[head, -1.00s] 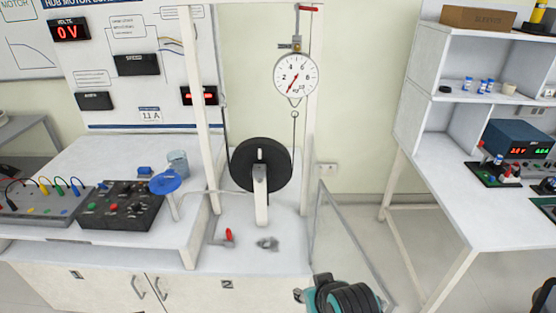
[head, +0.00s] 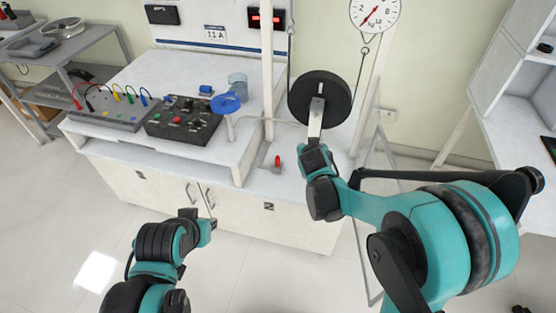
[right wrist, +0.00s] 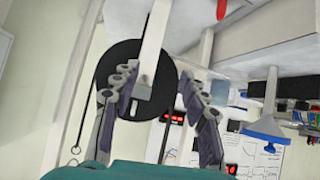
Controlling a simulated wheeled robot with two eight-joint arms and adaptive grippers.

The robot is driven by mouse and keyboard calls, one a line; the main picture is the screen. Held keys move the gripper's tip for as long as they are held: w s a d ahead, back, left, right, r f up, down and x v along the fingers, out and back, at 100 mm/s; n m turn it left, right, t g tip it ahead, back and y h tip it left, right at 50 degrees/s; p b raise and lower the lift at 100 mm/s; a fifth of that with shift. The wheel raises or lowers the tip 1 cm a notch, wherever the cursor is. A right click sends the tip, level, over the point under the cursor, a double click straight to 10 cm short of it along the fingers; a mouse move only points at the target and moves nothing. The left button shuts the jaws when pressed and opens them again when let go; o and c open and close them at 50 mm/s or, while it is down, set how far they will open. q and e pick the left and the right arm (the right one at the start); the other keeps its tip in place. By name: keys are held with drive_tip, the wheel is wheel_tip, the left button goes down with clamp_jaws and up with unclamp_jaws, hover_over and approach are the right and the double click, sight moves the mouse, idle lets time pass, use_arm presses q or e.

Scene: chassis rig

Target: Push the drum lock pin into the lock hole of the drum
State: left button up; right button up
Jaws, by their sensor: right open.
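The black drum (head: 318,97) hangs on the rig behind a pale upright bracket (head: 316,118). In the right wrist view the drum (right wrist: 120,58) shows behind the bracket (right wrist: 154,42), with a small grey block (right wrist: 142,90) at the bracket's end. I cannot clearly make out the lock pin or the lock hole. My right gripper (head: 314,160) is just below the drum in the head view. In the right wrist view the gripper (right wrist: 158,82) is open, with the bracket showing between its fingers; contact cannot be told. My left gripper (head: 202,222) is low in front of the cabinet, apart from the rig.
A red-handled part (head: 278,161) stands on the bench left of my right gripper. A blue-topped stand (head: 227,104), a black control box (head: 184,120) and a glass (head: 238,84) are further left. A hanging dial gauge (head: 375,14) is above right. The floor in front is clear.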

drive_tip(key=w+a+f+t, duration=0.1)
drive_tip(key=w+a+f, duration=0.5)
drive_tip(key=w+f, duration=0.15)
drive_tip(key=t+y+p, duration=0.1)
drive_tip(key=t, duration=0.1)
approach(278, 159)
drive_tip(key=w, duration=0.4)
drive_tip(key=shift+n, duration=0.3)
drive_tip(key=w+f+b, duration=0.1)
drive_tip(key=w, duration=0.1)
drive_tip(key=w+f+b, duration=0.1)
drive_tip(key=w+f, duration=0.2)
drive_tip(key=shift+w+b, duration=0.35)
drive_tip(key=shift+b, duration=0.05)
drive_tip(key=shift+w+f, duration=0.1)
drive_tip(key=shift+w, duration=0.35)
clamp_jaws()
